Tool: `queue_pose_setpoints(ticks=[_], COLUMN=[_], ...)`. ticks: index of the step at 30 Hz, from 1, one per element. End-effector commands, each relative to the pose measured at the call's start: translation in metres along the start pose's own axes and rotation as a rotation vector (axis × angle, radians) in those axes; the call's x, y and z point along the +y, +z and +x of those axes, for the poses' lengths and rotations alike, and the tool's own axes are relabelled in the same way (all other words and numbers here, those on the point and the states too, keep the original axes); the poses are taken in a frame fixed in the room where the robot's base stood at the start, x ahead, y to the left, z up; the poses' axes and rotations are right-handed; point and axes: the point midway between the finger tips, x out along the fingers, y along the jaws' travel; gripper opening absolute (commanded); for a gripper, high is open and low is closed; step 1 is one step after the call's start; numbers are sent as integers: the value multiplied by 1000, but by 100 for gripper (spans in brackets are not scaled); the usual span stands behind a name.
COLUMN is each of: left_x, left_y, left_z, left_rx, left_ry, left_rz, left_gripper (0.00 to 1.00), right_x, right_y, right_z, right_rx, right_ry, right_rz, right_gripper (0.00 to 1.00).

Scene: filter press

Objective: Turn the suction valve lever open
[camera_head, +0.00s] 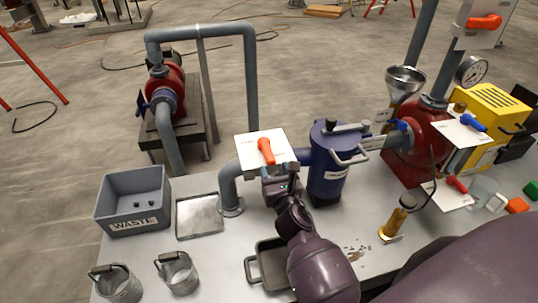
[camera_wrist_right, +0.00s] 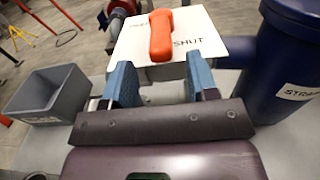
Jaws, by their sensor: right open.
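An orange lever (camera_head: 266,150) stands on a white plate (camera_head: 247,143) above a grey pipe, left of the blue strainer (camera_head: 329,160). In the right wrist view the lever (camera_wrist_right: 161,35) points toward me, and the word SHUT shows on the plate (camera_wrist_right: 205,42) to its right. My right gripper (camera_head: 281,184) is just on the near side of the plate. In the wrist view its blue fingers (camera_wrist_right: 160,78) are apart with nothing between them, and the lever lies beyond them, roughly centred. My left gripper is not in view.
A grey waste bin (camera_head: 133,198), a metal tray (camera_head: 199,217) and two buckets (camera_head: 178,272) stand on the left of the bench. Right of the strainer are a red pump (camera_head: 425,135), a blue lever (camera_head: 473,122), a red lever (camera_head: 457,184) and a yellow box (camera_head: 490,110).

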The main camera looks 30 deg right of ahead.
Motion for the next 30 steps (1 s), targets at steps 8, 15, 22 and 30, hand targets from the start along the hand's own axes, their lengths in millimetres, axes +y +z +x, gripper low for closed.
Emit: queue_pose_setpoints(ticks=[8,15,22,30], left_x=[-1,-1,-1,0], left_y=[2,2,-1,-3], left_z=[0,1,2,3], left_rx=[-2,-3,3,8], left_ry=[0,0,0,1], left_rz=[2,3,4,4], left_gripper=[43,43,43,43], right_x=[0,0,0,0], right_y=[0,0,0,0], right_z=[43,64,68,68], right_rx=[0,1,1,1], right_ry=[-1,-1,-1,-1], right_rz=[0,0,1,1], right_gripper=[53,53,53,36])
